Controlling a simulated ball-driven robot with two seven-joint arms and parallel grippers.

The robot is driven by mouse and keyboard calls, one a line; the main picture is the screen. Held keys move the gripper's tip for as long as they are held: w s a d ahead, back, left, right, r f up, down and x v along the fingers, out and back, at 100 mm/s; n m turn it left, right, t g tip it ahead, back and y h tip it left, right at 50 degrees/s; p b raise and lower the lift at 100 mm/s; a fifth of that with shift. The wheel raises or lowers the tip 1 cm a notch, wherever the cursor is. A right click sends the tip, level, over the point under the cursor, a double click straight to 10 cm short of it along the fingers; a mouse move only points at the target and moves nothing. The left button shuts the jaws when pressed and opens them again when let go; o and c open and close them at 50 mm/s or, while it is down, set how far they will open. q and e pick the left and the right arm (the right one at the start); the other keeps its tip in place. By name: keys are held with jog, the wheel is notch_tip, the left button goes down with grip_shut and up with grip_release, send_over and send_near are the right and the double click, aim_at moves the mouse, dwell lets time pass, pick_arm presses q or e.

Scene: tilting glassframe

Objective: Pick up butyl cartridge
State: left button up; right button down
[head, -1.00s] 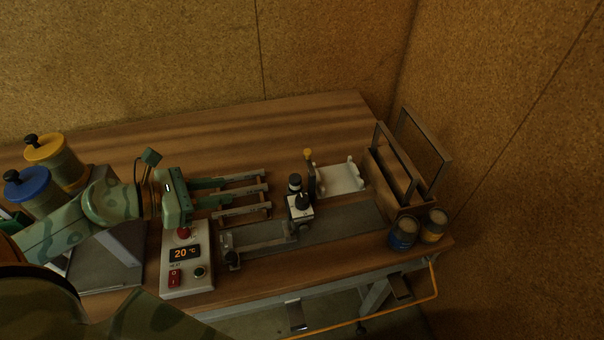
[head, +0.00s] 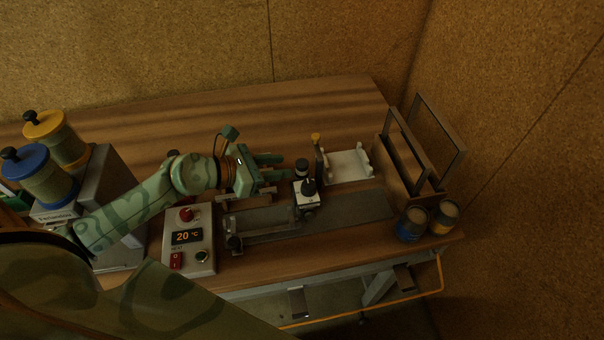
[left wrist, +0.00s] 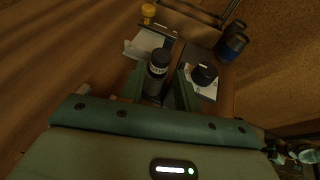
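The butyl cartridge appears to be the upright black cylinder with a pale band (head: 302,167), standing beside the white block with a black knob (head: 307,200). In the left wrist view the cartridge (left wrist: 158,66) shows ahead, between the two green fingers. My left gripper (head: 286,166) is open, low over the table, just left of the cartridge and pointing at it. The fingers (left wrist: 162,88) are apart with nothing visibly clamped; I cannot tell whether they touch the cartridge. My right gripper is not in view.
A wooden rack (head: 405,182) and two cans (head: 411,224) are at right. A heat control box (head: 188,240) sits front left. The table's back (head: 270,112) is clear.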

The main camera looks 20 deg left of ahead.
aim_at(302, 175)
pick_arm(q)
jog(key=x, duration=0.4)
jog(key=shift+w+d+f, duration=0.1)
jog(key=shift+w+d, duration=0.1)
jog(key=shift+d, duration=0.05)
jog(key=c, duration=0.6)
jog(key=shift+c, duration=0.2)
